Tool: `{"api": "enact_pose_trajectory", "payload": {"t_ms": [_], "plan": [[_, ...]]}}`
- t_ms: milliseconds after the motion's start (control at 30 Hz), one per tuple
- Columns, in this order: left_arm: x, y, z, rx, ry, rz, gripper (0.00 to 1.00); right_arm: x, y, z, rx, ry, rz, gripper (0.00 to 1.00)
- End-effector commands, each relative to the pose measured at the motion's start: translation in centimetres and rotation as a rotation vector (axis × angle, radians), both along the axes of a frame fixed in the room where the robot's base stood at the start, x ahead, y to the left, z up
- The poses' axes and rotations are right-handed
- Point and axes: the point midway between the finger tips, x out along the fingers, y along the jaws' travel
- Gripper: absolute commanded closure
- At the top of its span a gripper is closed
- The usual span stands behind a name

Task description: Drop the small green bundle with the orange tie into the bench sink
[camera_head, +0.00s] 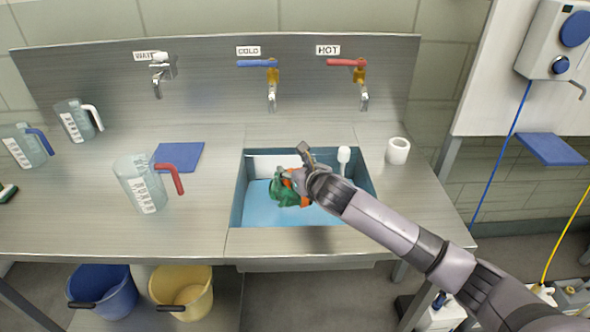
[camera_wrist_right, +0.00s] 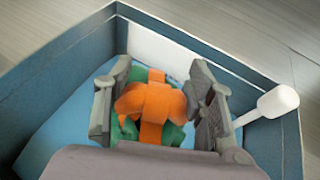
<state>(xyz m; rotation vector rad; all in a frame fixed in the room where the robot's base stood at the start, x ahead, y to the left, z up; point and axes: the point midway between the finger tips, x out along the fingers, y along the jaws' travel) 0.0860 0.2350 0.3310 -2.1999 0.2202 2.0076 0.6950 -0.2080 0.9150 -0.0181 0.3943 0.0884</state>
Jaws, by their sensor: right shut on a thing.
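The small green bundle with the orange tie (camera_head: 287,190) is held in my right gripper (camera_head: 296,178), over the bench sink (camera_head: 237,200). In the right wrist view the orange tie and green cloth of the bundle (camera_wrist_right: 150,108) sit between the two grey fingers of my right gripper (camera_wrist_right: 160,105), which are shut on it. The blue walls of the sink (camera_wrist_right: 55,90) surround the bundle in that view. I cannot tell whether the bundle touches the sink's floor. My left gripper is not in view.
A white-headed brush (camera_head: 344,157) stands in the sink by its right side. A white cup (camera_head: 398,150) is right of the sink. A red-handled jug (camera_head: 145,185) and a blue cloth (camera_head: 178,156) are left of it. Taps, including the blue-levered one (camera_head: 271,85), are behind.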

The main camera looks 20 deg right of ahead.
Motion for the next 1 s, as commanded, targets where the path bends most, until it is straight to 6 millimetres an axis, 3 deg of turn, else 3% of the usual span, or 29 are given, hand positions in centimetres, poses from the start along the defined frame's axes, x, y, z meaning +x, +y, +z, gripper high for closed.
{"api": "enact_pose_trajectory", "payload": {"t_ms": [233, 267, 300, 600, 1000], "plan": [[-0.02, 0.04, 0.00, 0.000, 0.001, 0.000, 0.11, 0.02, 0.02, 0.13, 0.001, -0.002, 0.001, 1.00], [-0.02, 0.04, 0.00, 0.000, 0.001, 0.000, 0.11, 0.02, 0.02, 0.13, 0.001, -0.002, 0.001, 0.48], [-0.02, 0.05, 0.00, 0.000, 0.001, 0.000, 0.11, 0.02, 0.02, 0.13, 0.001, -0.002, 0.001, 0.45], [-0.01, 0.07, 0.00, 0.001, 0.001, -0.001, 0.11, 0.02, 0.02, 0.11, 0.001, -0.002, 0.001, 0.27], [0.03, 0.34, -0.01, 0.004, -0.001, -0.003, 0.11, -0.52, -0.07, 0.13, -0.001, 0.001, 0.000, 0.27]]}}
